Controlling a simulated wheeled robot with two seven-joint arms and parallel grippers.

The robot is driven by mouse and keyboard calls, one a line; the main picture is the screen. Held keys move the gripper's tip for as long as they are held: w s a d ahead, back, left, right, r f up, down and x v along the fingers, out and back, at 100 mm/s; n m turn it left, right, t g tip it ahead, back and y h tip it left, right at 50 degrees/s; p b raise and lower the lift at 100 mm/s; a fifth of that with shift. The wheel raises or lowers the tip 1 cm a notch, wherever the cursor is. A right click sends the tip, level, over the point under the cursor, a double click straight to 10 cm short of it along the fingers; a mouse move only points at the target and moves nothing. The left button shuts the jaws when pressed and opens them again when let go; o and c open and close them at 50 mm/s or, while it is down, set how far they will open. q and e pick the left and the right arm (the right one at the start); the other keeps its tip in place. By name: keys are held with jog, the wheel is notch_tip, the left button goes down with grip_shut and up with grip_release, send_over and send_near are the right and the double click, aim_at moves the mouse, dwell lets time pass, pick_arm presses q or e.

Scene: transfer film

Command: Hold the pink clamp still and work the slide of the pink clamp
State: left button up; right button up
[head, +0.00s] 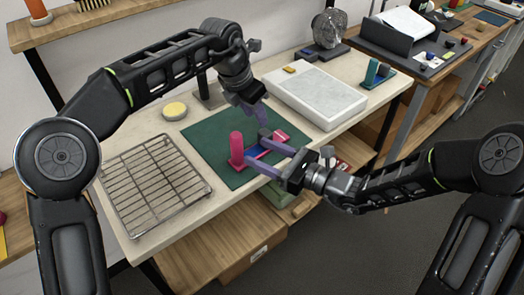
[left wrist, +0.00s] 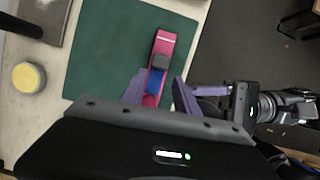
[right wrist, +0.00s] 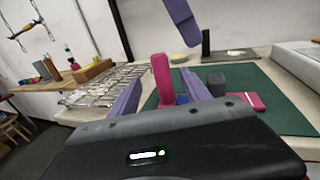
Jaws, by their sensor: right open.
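The pink clamp (head: 236,150) lies on the green mat (head: 205,137), with a pink upright jaw at one end, a blue strip along its bar and a dark grey block (left wrist: 160,61). My left gripper (head: 255,116) is open and empty above the clamp, fingers pointing down; in the left wrist view the clamp shows beyond and between its fingers. My right gripper (head: 259,154) is open and low at the near side of the clamp. In the right wrist view the pink upright (right wrist: 161,80) and blue part show between its spread fingers, with no visible grip.
A wire rack (head: 155,185) lies left of the mat, a yellow round tin (head: 175,111) behind it. The bench's front edge is close to my right gripper.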

aim_at(241, 142)
jog(key=shift+a+r+t, duration=0.15)
jog(key=shift+r+t, duration=0.15)
jog(key=shift+w, duration=0.1)
jog(key=x, duration=0.7)
jog(key=shift+w+a+f, duration=0.1)
jog(key=shift+w+a, duration=0.05)
jog(key=shift+a, duration=0.2)
jog(key=shift+c, duration=0.3)
grip_shut()
dwell(0.3)
